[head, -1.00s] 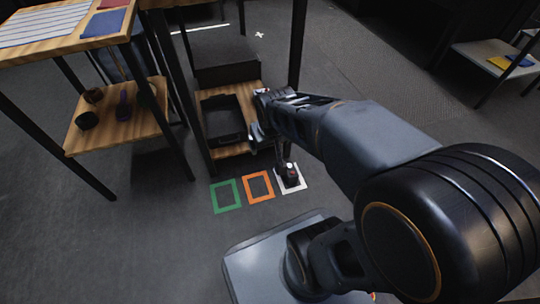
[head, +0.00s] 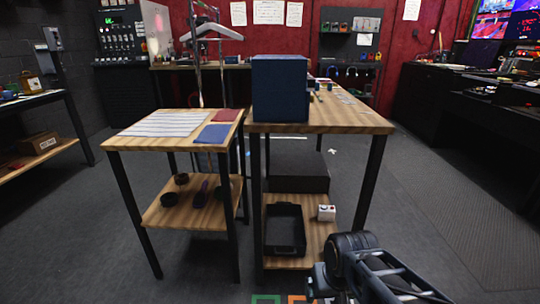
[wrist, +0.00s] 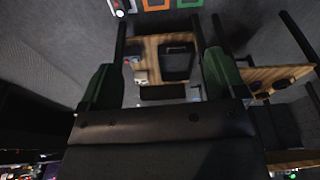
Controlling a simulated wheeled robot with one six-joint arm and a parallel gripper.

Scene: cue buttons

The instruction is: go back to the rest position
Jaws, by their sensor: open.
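My gripper (wrist: 160,62) is open and empty in the wrist view, its two dark green fingers wide apart. In the head view my arm shows at the lower right; its fingertips cannot be made out there. The green frame (head: 265,299) and orange frame (head: 297,299) are cut off at the bottom of the head view.
A wooden table (head: 345,117) with a dark blue box (head: 280,88) stands ahead. Its lower shelf holds a black tray (head: 285,230) and a small white box (head: 326,213). A smaller table (head: 135,140) stands left. Open floor (head: 440,210) lies to the right.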

